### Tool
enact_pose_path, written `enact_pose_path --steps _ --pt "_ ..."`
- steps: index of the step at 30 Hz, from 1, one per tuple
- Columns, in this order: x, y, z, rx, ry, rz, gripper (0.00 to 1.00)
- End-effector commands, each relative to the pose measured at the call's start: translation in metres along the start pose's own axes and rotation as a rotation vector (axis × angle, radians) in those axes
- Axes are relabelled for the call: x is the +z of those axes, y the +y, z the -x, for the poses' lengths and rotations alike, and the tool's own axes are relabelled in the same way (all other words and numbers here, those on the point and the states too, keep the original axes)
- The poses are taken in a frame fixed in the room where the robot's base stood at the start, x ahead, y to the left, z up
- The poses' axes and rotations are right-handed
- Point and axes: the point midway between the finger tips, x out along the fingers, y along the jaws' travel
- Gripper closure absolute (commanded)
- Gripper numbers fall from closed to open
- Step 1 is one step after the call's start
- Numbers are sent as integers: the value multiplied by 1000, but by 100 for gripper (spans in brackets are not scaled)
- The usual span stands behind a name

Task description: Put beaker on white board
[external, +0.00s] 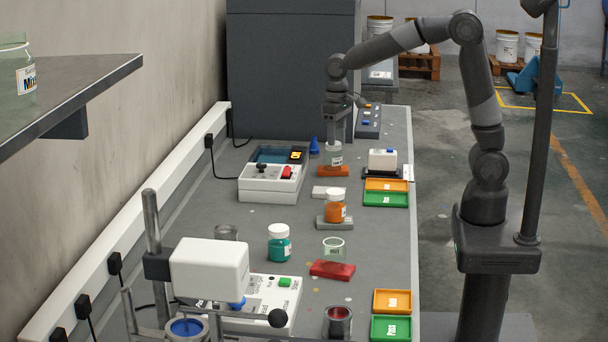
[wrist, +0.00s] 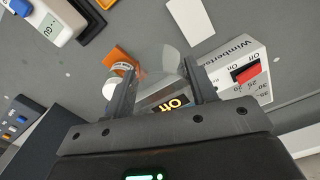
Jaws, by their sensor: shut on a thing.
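My gripper (external: 335,118) points down and is shut on a clear glass beaker (external: 334,153) with a pale label. The beaker is upright, directly over an orange board (external: 332,171); I cannot tell whether it touches it. In the wrist view the beaker (wrist: 165,65) shows faintly between the fingers of my gripper (wrist: 155,85), with the orange board (wrist: 122,56) partly behind it. The white board (external: 328,192) lies flat and bare, a little nearer the external camera. It also shows in the wrist view (wrist: 190,18), at the top.
A white switch box (external: 270,185) stands left of the white board, and a white-topped device (external: 383,159) stands to the right. An orange bottle (external: 336,207) on a grey board stands just nearer the camera. Trays (external: 386,199) lie along the right edge.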

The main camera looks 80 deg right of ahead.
Motion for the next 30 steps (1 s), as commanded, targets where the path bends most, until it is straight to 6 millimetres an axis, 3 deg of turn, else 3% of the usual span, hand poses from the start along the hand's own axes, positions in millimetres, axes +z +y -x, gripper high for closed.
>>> enact_pose_path --steps 3,6,9,11,24,30 --pt "14 32 -4 -4 -1 -20 70" --pt "21 45 -7 -5 -1 -26 70" --pt "23 46 -11 -6 -2 -26 70" --pt "23 39 -16 -5 -4 -25 70" --pt "11 -53 -71 -5 -3 -24 70" --pt "10 -65 -80 -5 -3 -27 70"
